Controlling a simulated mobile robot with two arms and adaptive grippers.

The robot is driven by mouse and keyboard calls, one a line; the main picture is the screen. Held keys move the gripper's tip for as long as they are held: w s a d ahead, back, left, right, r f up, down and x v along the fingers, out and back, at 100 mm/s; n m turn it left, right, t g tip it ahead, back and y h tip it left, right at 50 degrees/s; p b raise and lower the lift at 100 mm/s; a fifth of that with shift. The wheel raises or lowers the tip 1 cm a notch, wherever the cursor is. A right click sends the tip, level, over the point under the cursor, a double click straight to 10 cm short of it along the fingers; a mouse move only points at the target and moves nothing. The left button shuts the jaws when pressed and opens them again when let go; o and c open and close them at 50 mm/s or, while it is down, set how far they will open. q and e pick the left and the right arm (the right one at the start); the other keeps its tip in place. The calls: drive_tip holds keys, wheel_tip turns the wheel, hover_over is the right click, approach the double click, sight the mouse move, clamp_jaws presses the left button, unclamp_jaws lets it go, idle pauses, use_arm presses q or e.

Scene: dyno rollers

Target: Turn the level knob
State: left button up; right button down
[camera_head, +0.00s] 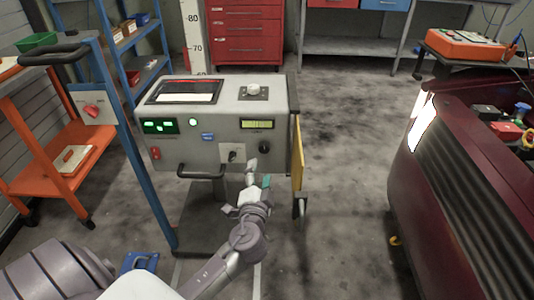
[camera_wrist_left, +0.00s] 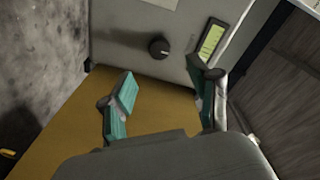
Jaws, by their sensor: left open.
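A grey machine (camera_head: 218,153) stands on the floor with its control panel facing me. A small round black knob (camera_head: 265,147) is on the right of its front face, below a yellow-green display (camera_head: 257,124). No label on it is readable. The knob also shows in the left wrist view (camera_wrist_left: 158,46), beyond the fingers, with a pale mark on its face. My left gripper (camera_head: 256,174) is in front of the panel, just below the knob. Its teal fingers (camera_wrist_left: 160,90) are spread apart with nothing between them, and the knob is not touched. My right gripper is out of view.
A black handle (camera_head: 201,172) sticks out from the lower left of the panel. A yellow side panel (camera_head: 297,152) borders the machine's right side. A dark red car (camera_head: 455,175) stands on the right, with bare floor between. An orange cart (camera_head: 62,155) is on the left.

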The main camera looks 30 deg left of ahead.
sight(264, 150)
use_arm(q)
drive_tip(key=x, duration=0.8)
drive_tip(key=shift+w+a, duration=0.3)
drive_tip(key=shift+w, duration=0.25)
drive_tip(key=c, duration=1.2)
drive_tip(key=shift+o, duration=0.2)
